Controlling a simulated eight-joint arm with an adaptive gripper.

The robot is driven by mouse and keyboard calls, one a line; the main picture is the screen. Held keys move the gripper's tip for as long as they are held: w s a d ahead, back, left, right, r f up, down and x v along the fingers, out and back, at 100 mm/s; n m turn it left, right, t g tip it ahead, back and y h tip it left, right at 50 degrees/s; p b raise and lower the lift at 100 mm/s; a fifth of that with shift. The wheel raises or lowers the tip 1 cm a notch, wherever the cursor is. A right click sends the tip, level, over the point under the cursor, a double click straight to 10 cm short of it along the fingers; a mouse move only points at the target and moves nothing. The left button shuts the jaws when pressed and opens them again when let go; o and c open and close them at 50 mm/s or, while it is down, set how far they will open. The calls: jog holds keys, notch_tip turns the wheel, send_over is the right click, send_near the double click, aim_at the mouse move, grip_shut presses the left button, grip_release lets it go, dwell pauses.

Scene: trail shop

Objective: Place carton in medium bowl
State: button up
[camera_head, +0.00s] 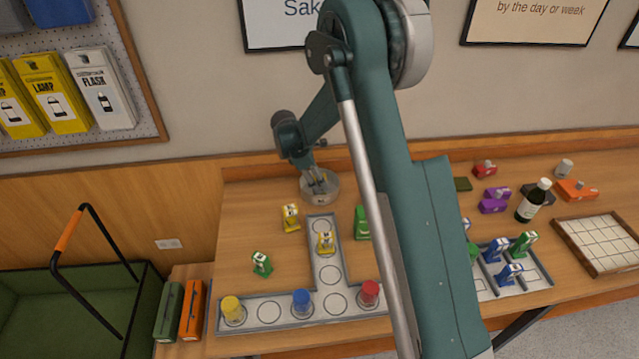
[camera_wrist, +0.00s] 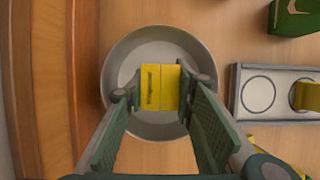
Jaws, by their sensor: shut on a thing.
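My gripper (camera_wrist: 158,92) is shut on a small yellow carton (camera_wrist: 158,88) with a line of dark print. In the wrist view the carton appears over the middle of a round grey metal bowl (camera_wrist: 192,48). In the head view the gripper (camera_head: 318,178) points down at the bowl (camera_head: 332,196), which stands at the back of the table near the wall. The fingers hide part of the carton there. I cannot tell whether the carton touches the bowl's floor.
A grey T-shaped tray (camera_head: 268,312) with ringed spots stands in front of the bowl, holding yellow, blue and red pieces. Another yellow item (camera_head: 290,217) and green cartons (camera_head: 262,263) stand nearby. A dark bottle (camera_head: 533,200) and a gridded wooden tray (camera_head: 598,243) are at the right.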

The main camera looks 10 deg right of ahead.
jog(key=shift+f, duration=0.1)
jog(key=o, duration=0.5)
jog(key=shift+f, duration=0.1)
jog(key=o, duration=0.4)
jog(key=shift+r, duration=0.2)
jog(key=p+v, duration=0.1)
jog(key=v, duration=1.1)
jog(key=shift+r, duration=0.1)
